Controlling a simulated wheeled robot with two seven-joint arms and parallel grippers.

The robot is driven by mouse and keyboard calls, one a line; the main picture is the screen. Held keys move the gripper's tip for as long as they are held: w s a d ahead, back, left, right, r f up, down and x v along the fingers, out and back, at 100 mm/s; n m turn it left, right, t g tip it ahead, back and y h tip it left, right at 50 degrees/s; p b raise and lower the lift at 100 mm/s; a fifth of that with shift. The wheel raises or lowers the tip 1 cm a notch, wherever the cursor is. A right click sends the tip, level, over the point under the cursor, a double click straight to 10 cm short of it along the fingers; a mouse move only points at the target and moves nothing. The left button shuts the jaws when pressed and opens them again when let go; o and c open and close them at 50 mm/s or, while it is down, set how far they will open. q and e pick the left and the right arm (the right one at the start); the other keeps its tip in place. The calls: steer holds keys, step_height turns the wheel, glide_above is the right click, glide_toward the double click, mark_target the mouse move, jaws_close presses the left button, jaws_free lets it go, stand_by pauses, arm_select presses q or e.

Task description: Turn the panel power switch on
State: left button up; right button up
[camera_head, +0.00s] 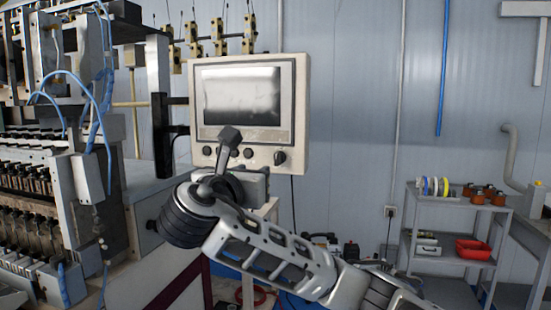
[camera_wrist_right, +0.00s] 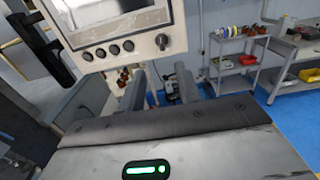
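The control panel (camera_head: 300,110) is a cream box with a grey screen, and a row of dark round knobs runs along its lower edge. The rightmost knob (camera_head: 280,158) is set apart and larger; it also shows in the wrist view (camera_wrist_right: 162,41). I take it as the power switch, but no label is readable and its setting cannot be told. My right gripper (camera_head: 229,146) is in front of the panel's lower middle, left of that knob, and hides part of the row. In the wrist view its two fingers (camera_wrist_right: 160,89) are apart with nothing between them. My left gripper is not in view.
The coil winder (camera_head: 150,190) with hanging blue hoses stands at left. A grey shelf cart (camera_head: 425,215) with spools and a red bin (camera_head: 473,249) stands at right. Cables and small items lie below the panel. Blue floor shows between the panel and the cart.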

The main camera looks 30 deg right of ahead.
glide_toward(276, 157)
steer(key=x, duration=0.9)
steer(key=shift+w+d, duration=0.15)
steer(key=shift+d, duration=0.1)
jaws_close()
